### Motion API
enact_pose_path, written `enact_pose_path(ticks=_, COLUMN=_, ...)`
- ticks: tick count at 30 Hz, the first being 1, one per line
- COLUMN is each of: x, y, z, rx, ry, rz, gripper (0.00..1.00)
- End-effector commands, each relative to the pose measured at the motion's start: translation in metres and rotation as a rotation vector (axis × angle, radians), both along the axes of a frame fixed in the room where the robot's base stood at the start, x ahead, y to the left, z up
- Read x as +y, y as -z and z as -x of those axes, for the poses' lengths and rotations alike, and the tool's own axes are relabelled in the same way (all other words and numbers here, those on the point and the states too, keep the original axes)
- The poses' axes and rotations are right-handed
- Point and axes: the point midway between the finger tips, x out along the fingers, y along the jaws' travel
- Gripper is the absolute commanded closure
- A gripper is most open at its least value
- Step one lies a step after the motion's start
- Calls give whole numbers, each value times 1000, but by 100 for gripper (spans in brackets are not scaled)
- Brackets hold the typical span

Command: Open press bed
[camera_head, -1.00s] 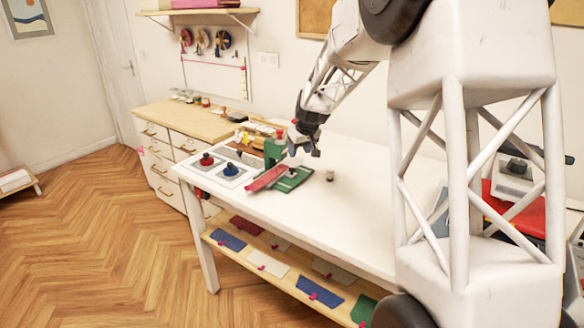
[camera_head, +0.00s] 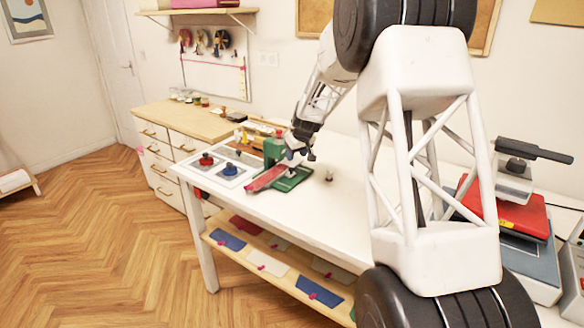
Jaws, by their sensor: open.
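A green press-like device (camera_head: 273,152) with a green base (camera_head: 294,183) and a red slanted part (camera_head: 265,178) stands on the white table (camera_head: 268,222). My gripper (camera_head: 300,153) is open just above its base, near the green upright. I cannot tell whether it touches the device. At the far right is another machine with a red slab (camera_head: 522,215) on a blue-grey base (camera_head: 530,255), and a dark handle (camera_head: 535,150) above it. I cannot tell which of the two has the press bed. My arm hides part of the right machine.
The table's front half is clear. Fabric pieces lie on the shelf (camera_head: 270,252) below.

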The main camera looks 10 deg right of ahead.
Motion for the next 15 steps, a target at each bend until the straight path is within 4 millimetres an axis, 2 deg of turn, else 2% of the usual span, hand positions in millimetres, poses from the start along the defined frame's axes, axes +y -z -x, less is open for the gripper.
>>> enact_pose_path(ticks=7, x=2, y=13, z=-5, rx=0, ry=1, rz=0, gripper=49)
enact_pose_path(ticks=15, x=6, y=39, z=-14, rx=1, ry=0, rz=0, gripper=49)
